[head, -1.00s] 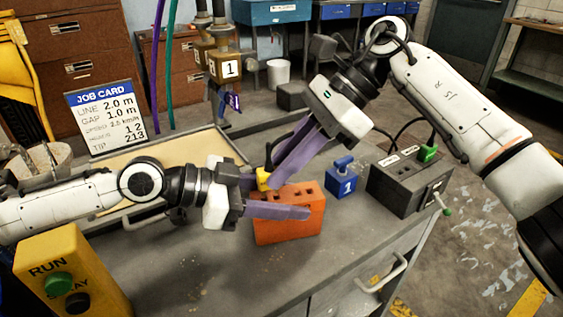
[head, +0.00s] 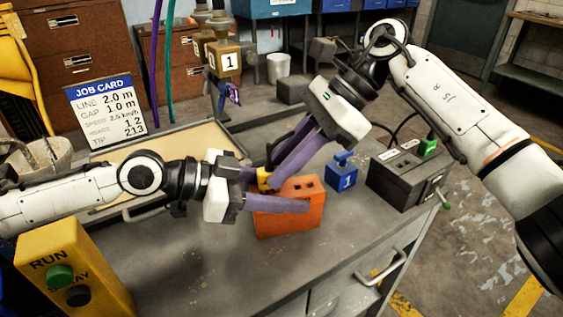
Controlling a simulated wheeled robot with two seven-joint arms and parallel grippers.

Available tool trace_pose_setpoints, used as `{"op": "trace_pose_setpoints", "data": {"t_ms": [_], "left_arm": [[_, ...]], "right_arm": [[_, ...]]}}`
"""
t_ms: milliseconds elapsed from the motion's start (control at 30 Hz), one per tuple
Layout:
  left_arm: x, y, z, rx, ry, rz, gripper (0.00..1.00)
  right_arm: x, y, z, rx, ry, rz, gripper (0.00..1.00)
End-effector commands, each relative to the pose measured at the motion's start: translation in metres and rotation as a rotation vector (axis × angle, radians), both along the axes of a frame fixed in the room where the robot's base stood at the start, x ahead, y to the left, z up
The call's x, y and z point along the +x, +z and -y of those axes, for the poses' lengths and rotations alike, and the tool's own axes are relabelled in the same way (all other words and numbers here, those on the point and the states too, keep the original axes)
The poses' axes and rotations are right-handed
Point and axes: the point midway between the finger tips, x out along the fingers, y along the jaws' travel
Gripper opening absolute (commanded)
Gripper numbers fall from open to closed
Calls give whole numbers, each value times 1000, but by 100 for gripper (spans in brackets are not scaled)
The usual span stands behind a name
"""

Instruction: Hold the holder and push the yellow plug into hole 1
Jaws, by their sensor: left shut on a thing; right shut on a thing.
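The orange holder (head: 300,222) stands on the grey bench top, with dark holes in its upper face. My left gripper (head: 285,192) is shut on the holder, with a purple finger along its front side. The yellow plug (head: 264,179) is at the left end of the holder's top, between the fingers of my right gripper (head: 274,179), which is shut on it and reaches down from the upper right. The plug's lower part and the hole under it are hidden by the fingers, so I cannot tell how deep it sits.
A blue block marked 1 (head: 342,176) and a dark switch box (head: 408,185) stand to the right of the holder. A yellow RUN box (head: 75,262) is at the front left. A job card (head: 105,108) and a shallow tray (head: 215,132) are behind. The front bench top is clear.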

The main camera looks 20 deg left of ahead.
Motion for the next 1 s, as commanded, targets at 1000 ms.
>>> {"op": "trace_pose_setpoints", "data": {"t_ms": [1000], "left_arm": [[0,0,0,-1,0,-1,2]], "right_arm": [[0,-11,0,1,0,-1,32]]}}
